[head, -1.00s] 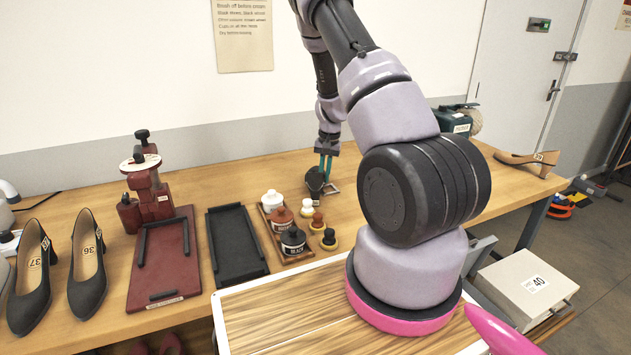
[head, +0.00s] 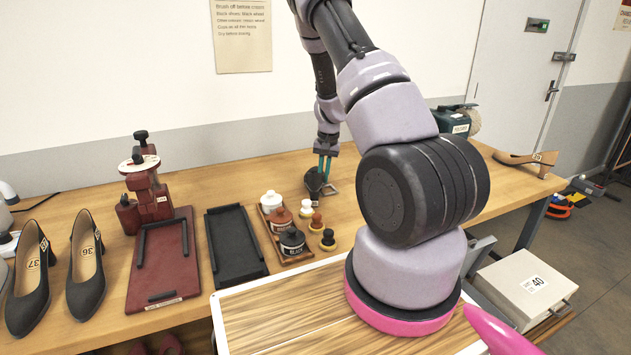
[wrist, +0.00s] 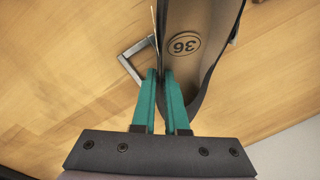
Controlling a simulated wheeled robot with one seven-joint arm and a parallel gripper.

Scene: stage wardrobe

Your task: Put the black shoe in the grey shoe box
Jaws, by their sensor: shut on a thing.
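My gripper (head: 325,168) is down at the tabletop behind the polish jars. It is shut on the side wall of a dark shoe (head: 313,183), partly hidden in the head view. In the wrist view my gripper (wrist: 159,76) has its teal fingers closed on one edge of this shoe (wrist: 190,45), which has a tan insole marked 36. A pale grey box (head: 512,293) labelled 40 sits low at the right, beyond the table edge.
Two black heeled shoes (head: 30,295) stand at the far left, beside a red stand (head: 165,280) and a black tray (head: 235,262). Polish jars (head: 292,240) stand near the middle. A tan shoe (head: 525,161) is at the back right. A metal loop (wrist: 131,58) lies beside the held shoe.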

